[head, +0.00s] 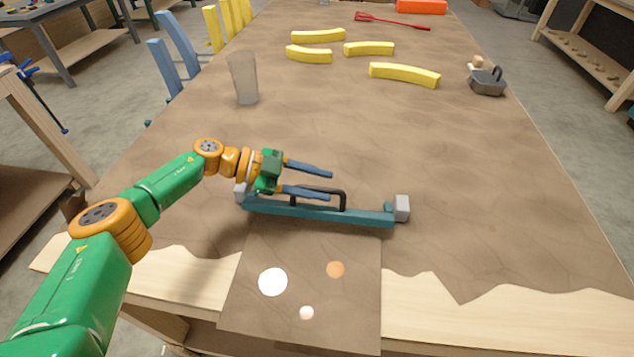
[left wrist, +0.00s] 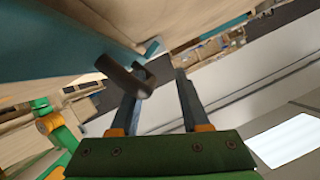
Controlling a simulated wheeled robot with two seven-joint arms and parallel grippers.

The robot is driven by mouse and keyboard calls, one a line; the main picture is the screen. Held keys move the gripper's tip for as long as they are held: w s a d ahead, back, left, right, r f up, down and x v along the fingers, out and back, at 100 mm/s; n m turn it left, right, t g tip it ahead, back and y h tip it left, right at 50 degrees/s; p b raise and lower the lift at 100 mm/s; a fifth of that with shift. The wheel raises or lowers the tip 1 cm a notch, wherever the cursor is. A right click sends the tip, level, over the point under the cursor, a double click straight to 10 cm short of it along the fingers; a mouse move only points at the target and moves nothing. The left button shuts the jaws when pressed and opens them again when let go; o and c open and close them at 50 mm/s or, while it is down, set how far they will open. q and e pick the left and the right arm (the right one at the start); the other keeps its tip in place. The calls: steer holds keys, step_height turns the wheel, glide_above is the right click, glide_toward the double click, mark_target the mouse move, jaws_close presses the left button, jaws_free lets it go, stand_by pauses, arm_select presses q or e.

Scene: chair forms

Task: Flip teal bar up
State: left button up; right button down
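The teal bar (head: 320,212) lies low and nearly level across the near part of the table, between two grey end blocks (head: 402,208). A black handle (head: 344,201) rises from it. My left gripper (head: 330,184) is open and empty just above and behind the bar, its blue fingers pointing right. The nearer finger overlaps the handle in the head view; I cannot tell whether they touch. In the left wrist view the fingers are apart, the dark handle (left wrist: 124,77) crosses in front of one finger, and the teal bar (left wrist: 90,32) shows beyond. My right gripper is not in view.
A brown sheet with round spots (head: 310,310) lies in front of the bar. A grey tumbler (head: 243,78) stands behind my left arm. Several yellow curved pieces (head: 404,75) and a grey basket-like item (head: 487,82) lie farther back. The table right of the bar is clear.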

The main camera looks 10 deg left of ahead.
arm_select(q)
steer(key=w+b+v, duration=0.1)
steer(key=b+v, duration=0.1)
steer(key=v, duration=0.5)
steer(key=shift+s, duration=0.45)
steer(key=shift+s, duration=0.1)
